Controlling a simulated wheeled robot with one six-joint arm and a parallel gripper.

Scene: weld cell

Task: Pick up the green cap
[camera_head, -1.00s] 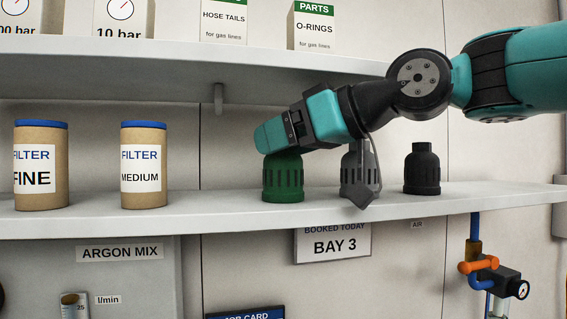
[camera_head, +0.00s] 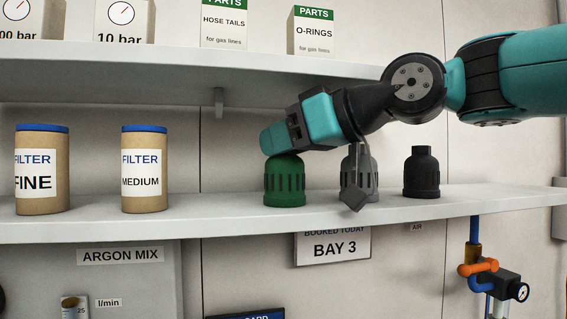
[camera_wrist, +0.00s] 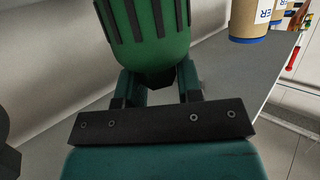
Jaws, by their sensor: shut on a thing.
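The green cap (camera_head: 285,182) is a slotted dome on the lower shelf, upright, with its top hidden behind my gripper (camera_head: 275,150) in the head view. In the wrist view the green cap (camera_wrist: 150,35) fills the top middle, and its narrow end lies between the two fingers of my gripper (camera_wrist: 158,82). My gripper is shut on the cap's top. In the head view the cap's base looks at shelf level; I cannot tell whether it touches the shelf.
A grey cap (camera_head: 357,180), partly behind my wrist, and a black cap (camera_head: 421,175) stand to the right. Two filter canisters (camera_head: 145,185) stand to the left on the lower shelf (camera_head: 225,213). The upper shelf (camera_head: 150,62) with boxes is above my gripper.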

